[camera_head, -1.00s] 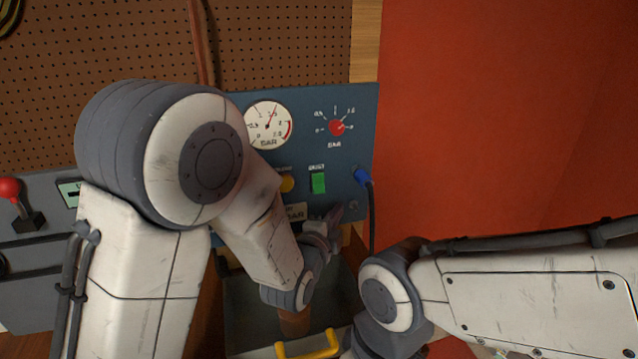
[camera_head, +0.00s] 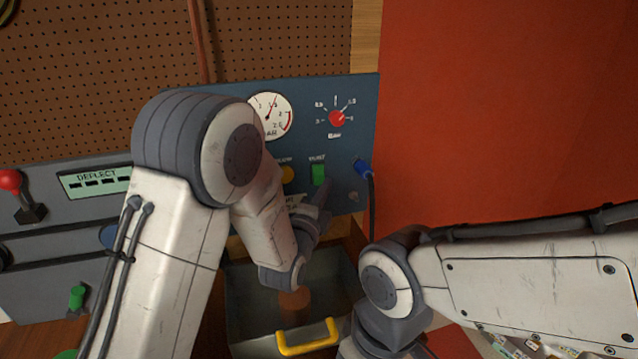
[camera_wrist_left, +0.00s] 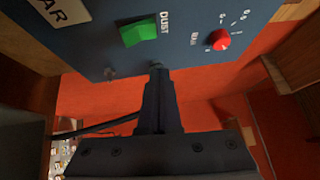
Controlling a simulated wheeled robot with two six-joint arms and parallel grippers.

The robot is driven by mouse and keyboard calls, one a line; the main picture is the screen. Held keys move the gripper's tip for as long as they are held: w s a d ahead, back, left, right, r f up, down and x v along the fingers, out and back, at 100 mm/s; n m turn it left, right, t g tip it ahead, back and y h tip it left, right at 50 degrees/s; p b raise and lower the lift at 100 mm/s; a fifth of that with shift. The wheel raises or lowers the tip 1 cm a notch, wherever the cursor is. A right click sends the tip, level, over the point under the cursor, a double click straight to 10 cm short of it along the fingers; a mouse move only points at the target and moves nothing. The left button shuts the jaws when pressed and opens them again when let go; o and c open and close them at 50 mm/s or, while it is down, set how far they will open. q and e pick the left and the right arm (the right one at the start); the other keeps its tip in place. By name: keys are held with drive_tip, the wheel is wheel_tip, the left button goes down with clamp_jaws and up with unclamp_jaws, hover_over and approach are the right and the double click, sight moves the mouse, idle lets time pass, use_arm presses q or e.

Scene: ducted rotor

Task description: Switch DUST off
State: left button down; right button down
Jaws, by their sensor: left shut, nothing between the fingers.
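The DUST switch (camera_head: 318,174) is a green rocker on the blue panel (camera_head: 364,110), under its DUST label. It also shows in the left wrist view (camera_wrist_left: 139,32), up and to the left of the fingertips. Which way the rocker is set I cannot tell for sure. My left gripper (camera_head: 325,192) is shut and empty, its tips just below the switch in the head view. In the left wrist view the shut fingers (camera_wrist_left: 157,70) point toward the panel, apart from the switch. My right gripper is out of view; only my right arm shows.
A red knob (camera_head: 337,118) and a pressure gauge (camera_head: 270,115) are above the switch, a yellow button (camera_head: 287,174) left of it. A blue plug (camera_head: 362,166) with a cable is at right. An open drawer with a yellow handle (camera_head: 308,338) lies below.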

sight(323, 176)
use_arm(q)
drive_tip(key=shift+w+a+f+b, duration=0.25)
drive_tip(key=shift+w+f, duration=0.1)
drive_tip(key=shift+w, duration=0.4)
drive_tip(key=shift+w+a+f+b, duration=0.3)
drive_tip(key=shift+w+f, duration=0.1)
drive_tip(key=shift+w, duration=0.4)
drive_tip(key=shift+w+a+f+b, duration=0.25)
drive_tip(key=shift+w+f, duration=0.1)
drive_tip(key=shift+w, duration=0.4)
drive_tip(key=shift+w+f+b, duration=0.2)
drive_tip(key=shift+w+b, duration=0.15)
drive_tip(key=shift+b, duration=0.15)
drive_tip(key=shift+w+a+f+b, duration=0.15)
drive_tip(key=shift+w+f+b, duration=0.05)
drive_tip(key=shift+w+b, duration=0.2)
idle(0.8)
drive_tip(key=shift+s+r, duration=0.1)
drive_tip(key=shift+s, duration=0.05)
drive_tip(key=shift+s+d+r, duration=0.25)
drive_tip(key=shift+s+r, duration=0.05)
drive_tip(key=shift+s, duration=0.35)
